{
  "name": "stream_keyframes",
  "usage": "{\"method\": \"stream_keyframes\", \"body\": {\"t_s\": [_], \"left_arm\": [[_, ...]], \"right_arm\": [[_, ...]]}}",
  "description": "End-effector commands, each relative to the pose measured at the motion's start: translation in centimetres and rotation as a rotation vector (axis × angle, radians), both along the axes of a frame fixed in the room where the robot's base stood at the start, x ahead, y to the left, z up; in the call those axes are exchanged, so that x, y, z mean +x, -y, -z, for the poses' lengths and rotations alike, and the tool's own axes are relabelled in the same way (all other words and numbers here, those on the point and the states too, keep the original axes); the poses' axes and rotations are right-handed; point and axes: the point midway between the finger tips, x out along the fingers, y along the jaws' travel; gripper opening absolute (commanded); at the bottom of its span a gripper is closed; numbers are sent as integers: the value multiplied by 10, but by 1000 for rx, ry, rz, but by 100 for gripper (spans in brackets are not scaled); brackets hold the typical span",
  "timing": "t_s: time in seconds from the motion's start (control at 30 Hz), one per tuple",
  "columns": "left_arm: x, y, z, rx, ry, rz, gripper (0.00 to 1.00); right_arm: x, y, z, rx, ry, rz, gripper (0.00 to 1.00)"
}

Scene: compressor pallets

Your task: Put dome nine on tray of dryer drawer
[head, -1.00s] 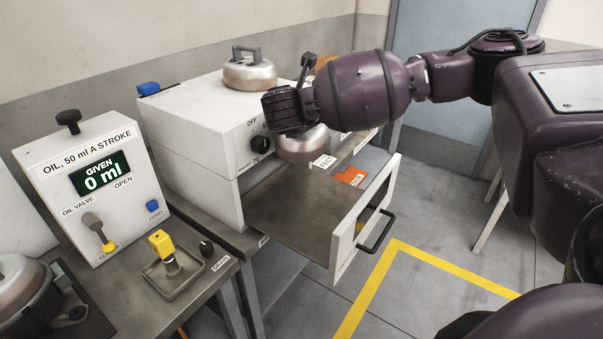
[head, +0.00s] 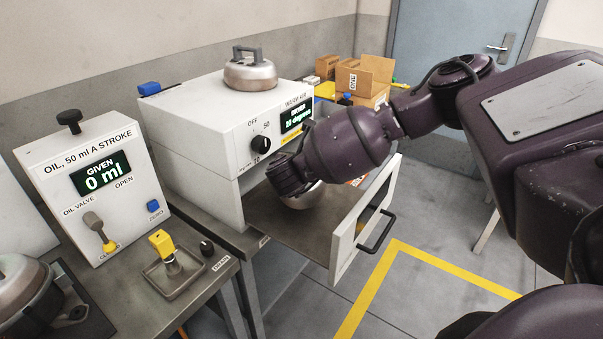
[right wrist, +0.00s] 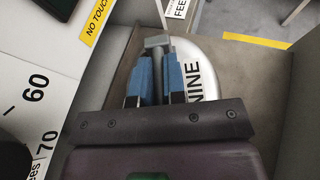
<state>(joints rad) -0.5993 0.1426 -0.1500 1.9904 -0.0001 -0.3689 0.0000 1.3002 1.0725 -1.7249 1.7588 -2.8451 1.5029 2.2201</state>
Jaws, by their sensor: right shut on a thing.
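Dome nine, a silver dome, is seen in part below my right gripper in the head view (head: 302,200). In the right wrist view its side marked NINE (right wrist: 208,75) shows. My right gripper (right wrist: 160,65) is shut on the dome's grey handle, with a blue finger on each side. The dome is over the tray (head: 295,228) of the open dryer drawer, close to its surface; I cannot tell whether it touches. The drawer's white front (head: 362,225) with its black handle is pulled out. My left gripper is not in view.
The white dryer (head: 205,135) carries another silver dome (head: 250,72) on top. An oil dispenser (head: 88,185) and a small drain tray (head: 175,275) stand at left. Cardboard boxes (head: 365,78) are behind. The tray's front part is bare.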

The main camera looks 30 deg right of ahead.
Motion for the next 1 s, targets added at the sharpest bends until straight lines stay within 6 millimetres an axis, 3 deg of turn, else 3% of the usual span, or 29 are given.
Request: {"method": "stream_keyframes", "body": {"t_s": [0.3, 0.67, 0.7, 0.83, 1.0], "left_arm": [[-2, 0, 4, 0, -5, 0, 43], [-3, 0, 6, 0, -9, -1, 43], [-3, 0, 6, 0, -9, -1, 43], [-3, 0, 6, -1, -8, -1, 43], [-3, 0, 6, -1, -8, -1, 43]], "right_arm": [[1, -1, 33, -1, 3, -1, 0], [1, 0, 36, -1, 4, 0, 0], [0, 0, 38, 0, 0, 0, 15], [0, 0, 37, 0, 0, 0, 34], [0, 0, 37, 0, 0, 0, 37]]}}
